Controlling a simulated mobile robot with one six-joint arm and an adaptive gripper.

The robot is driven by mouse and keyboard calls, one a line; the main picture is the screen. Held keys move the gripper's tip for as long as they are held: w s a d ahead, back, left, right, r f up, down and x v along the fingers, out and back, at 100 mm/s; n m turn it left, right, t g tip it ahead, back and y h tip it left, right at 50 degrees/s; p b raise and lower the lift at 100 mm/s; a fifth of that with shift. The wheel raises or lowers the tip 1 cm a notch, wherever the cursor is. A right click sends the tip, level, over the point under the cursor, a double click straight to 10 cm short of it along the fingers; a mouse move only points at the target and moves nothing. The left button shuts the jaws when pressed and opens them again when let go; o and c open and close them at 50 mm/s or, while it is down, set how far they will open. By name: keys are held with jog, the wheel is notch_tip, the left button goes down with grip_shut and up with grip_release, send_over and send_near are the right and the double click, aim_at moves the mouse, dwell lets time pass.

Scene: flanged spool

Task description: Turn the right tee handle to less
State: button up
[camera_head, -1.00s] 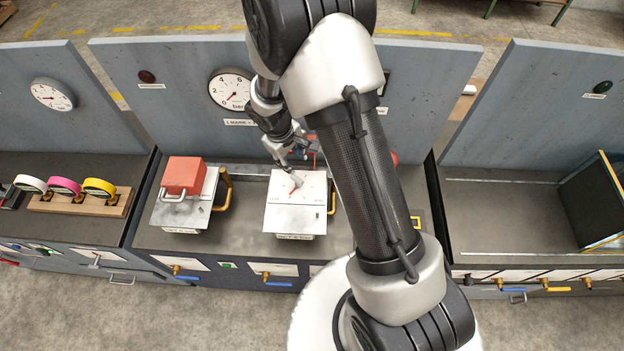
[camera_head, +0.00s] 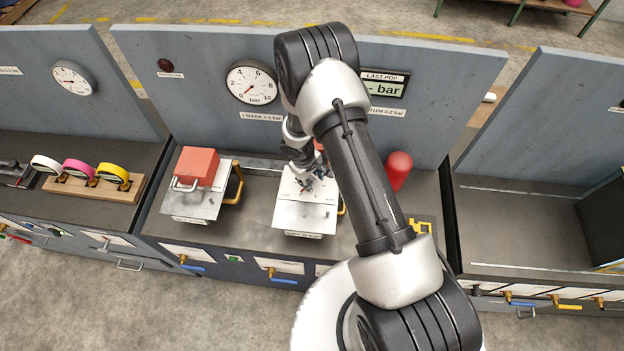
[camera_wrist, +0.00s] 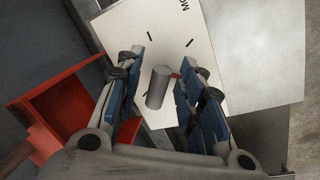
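The right tee handle shows in the wrist view as a grey cylinder (camera_wrist: 159,87) with a small red tip beside it. It stands over a white plate (camera_wrist: 213,65) with black marks and partly cropped lettering. My gripper (camera_wrist: 163,85) is open, with its blue-padded fingers on either side of the handle. A gap shows on the left; whether the right finger touches cannot be told. In the head view my gripper (camera_head: 308,184) is over the right-hand box (camera_head: 304,218) and hides the handle there.
Left of it stands another box (camera_head: 183,207) with a red block (camera_head: 198,165) and a yellow side handle. A dial gauge (camera_head: 251,83) and a display (camera_head: 385,87) are on the back panel. A red rounded object (camera_head: 398,170) stands to the right. A red open-sided part (camera_wrist: 70,105) lies close to my left finger.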

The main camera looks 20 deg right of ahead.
jog(key=shift+f, duration=0.55)
jog(key=shift+w, duration=0.1)
grip_shut()
